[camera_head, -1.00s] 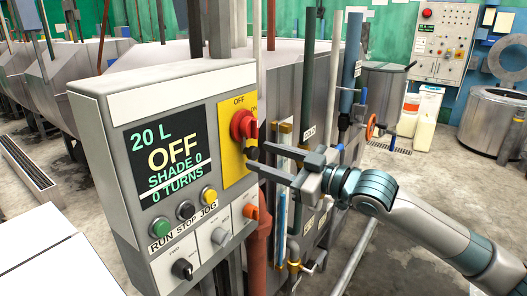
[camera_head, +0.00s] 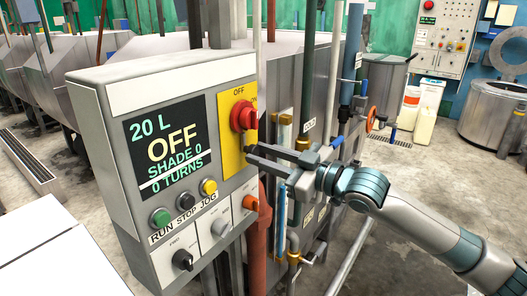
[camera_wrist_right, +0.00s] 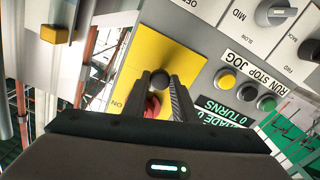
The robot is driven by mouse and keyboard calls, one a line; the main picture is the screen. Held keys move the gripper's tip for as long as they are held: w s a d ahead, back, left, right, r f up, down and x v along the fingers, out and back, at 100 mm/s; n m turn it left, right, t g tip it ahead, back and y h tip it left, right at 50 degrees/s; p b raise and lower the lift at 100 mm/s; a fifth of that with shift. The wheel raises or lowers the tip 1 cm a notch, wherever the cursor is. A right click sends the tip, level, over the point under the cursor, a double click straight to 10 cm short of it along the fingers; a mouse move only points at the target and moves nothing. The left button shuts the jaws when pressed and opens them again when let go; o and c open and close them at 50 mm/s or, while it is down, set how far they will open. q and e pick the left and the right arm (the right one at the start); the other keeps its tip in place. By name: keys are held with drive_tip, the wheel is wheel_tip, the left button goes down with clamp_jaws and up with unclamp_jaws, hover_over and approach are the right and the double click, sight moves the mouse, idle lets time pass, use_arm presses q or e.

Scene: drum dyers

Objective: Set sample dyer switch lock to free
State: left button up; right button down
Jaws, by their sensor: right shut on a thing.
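The sample dyer control panel (camera_head: 150,90) stands at the left centre, and its display reads 20 L, OFF, SHADE 0, 0 TURNS. A red rotary switch (camera_head: 242,115) sits on a yellow plate (camera_head: 226,140) marked OFF and ON. My right gripper (camera_head: 249,154) reaches in from the right, just below the red switch. In the right wrist view, its fingers are shut on a small dark round lock knob (camera_wrist_right: 160,77) on the yellow plate. The red switch (camera_wrist_right: 152,106) shows partly between the fingers. In the head view, the fingers hide most of the knob. My left gripper is out of view.
Below are the green run (camera_head: 161,218), black stop (camera_head: 186,203) and yellow jog (camera_head: 209,187) buttons, with several selector knobs under them. Pipes (camera_head: 282,140) and a brown post (camera_head: 258,235) stand close behind my gripper. Open floor lies to the right.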

drive_tip(key=shift+f, duration=0.3)
drive_tip(key=c, duration=1.4)
unclamp_jaws()
drive_tip(key=shift+c, duration=0.2)
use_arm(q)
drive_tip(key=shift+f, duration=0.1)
use_arm(e)
drive_tip(key=shift+d+r, duration=0.1)
use_arm(q)
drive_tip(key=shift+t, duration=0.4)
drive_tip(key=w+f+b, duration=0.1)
drive_tip(key=b, duration=0.1)
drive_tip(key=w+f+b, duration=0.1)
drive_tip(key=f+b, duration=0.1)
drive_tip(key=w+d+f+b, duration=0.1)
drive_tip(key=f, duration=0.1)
drive_tip(key=shift+b, duration=0.4)
use_arm(e)
drive_tip(key=v, duration=1.7)
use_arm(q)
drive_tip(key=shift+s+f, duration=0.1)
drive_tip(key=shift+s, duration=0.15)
